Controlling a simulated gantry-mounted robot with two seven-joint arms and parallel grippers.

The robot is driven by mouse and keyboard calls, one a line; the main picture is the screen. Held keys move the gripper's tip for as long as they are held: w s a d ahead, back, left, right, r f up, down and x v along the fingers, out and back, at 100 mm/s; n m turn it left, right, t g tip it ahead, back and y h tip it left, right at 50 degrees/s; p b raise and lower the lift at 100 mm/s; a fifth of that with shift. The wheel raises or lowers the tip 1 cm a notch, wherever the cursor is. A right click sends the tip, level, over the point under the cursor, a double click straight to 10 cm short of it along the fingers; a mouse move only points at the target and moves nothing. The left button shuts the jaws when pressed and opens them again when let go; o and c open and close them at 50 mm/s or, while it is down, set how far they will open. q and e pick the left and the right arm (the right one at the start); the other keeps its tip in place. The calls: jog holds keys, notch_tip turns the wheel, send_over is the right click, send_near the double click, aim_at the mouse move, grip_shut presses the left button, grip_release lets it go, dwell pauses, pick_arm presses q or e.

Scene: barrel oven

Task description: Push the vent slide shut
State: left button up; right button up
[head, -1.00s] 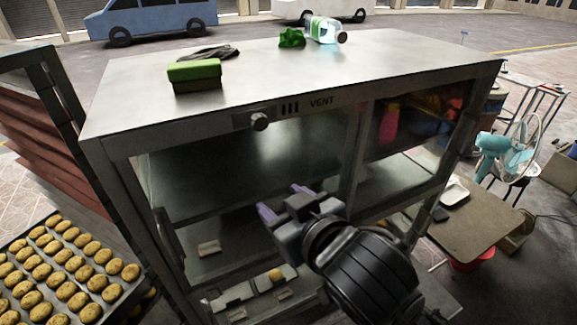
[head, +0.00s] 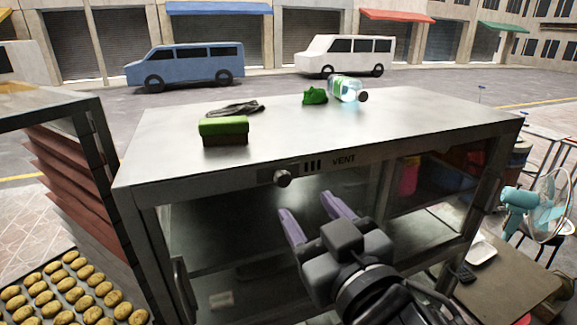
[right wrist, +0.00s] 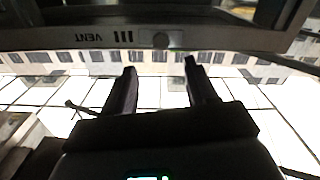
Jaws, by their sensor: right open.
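The vent slide is a small plate with a round knob (head: 283,178) on the front top edge of the metal cabinet. Dark vent slots (head: 312,166) show uncovered just right of it, beside the word VENT. My right gripper (head: 307,204) is open and empty, with purple-tipped fingers pointing up toward the front edge, below and slightly right of the knob. In the right wrist view the knob (right wrist: 160,40) appears beyond and between the fingertips (right wrist: 160,67), apart from them, and the slots (right wrist: 123,37) also show. My left gripper is not in view.
A cookie tray (head: 130,300) is at lower left, a fan (head: 540,208) at right.

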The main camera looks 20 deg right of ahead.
aim_at(284, 181)
jog(key=w+p, duration=0.1)
jog(key=w, duration=0.6)
jog(key=shift+f+p, duration=0.1)
jog(key=shift+p, duration=0.25)
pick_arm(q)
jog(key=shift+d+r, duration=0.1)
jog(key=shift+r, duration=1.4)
pick_arm(e)
jog(key=shift+w, duration=0.8)
jog(key=shift+c, duration=0.3)
grip_shut()
